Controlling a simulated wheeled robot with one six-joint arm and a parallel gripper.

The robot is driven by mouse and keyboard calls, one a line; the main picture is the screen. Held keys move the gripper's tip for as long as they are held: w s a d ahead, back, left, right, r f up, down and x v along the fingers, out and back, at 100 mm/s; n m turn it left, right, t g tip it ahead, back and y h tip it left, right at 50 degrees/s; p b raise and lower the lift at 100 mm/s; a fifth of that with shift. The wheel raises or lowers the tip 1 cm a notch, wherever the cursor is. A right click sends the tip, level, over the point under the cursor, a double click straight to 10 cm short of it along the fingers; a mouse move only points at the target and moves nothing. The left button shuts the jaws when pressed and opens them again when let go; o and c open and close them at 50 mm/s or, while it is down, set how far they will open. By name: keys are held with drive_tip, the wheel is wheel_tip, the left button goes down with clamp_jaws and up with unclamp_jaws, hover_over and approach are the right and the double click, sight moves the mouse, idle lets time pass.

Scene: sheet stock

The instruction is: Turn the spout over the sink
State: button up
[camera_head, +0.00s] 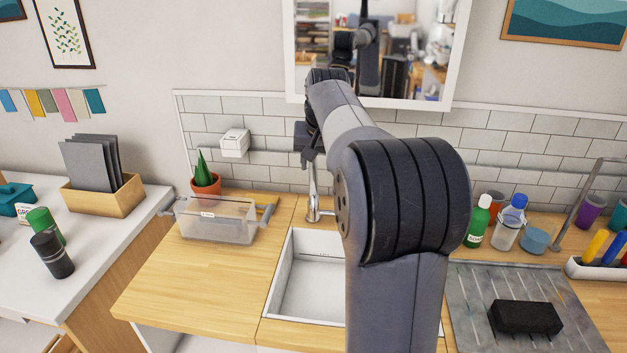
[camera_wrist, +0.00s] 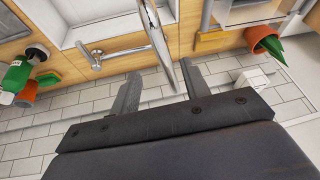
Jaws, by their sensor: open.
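The metal tap (camera_head: 313,190) stands at the back left corner of the white sink (camera_head: 275,275) in the head view; my arm hides much of both. In the wrist view the shiny spout (camera_wrist: 160,42) reaches up between my two fingers, and the tap's lower metal part (camera_wrist: 97,66) lies beside the sink rim (camera_wrist: 58,38). My gripper (camera_wrist: 160,86) is open, one finger on each side of the spout's end, with gaps visible. In the head view my gripper (camera_head: 304,143) is high at the tap, small and partly hidden. The spout's exact direction is hard to tell.
A clear bin (camera_head: 215,222) and a potted cactus (camera_head: 205,184) stand left of the sink. Bottles (camera_head: 478,222) and a grey mat (camera_head: 470,290) with a black block (camera_head: 527,317) lie right. The tiled wall (camera_head: 265,128) is close behind the tap.

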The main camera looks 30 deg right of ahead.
sight(314, 183)
drive_tip(key=p+x, duration=0.1)
drive_tip(key=x, duration=0.7)
clamp_jaws()
idle(0.3)
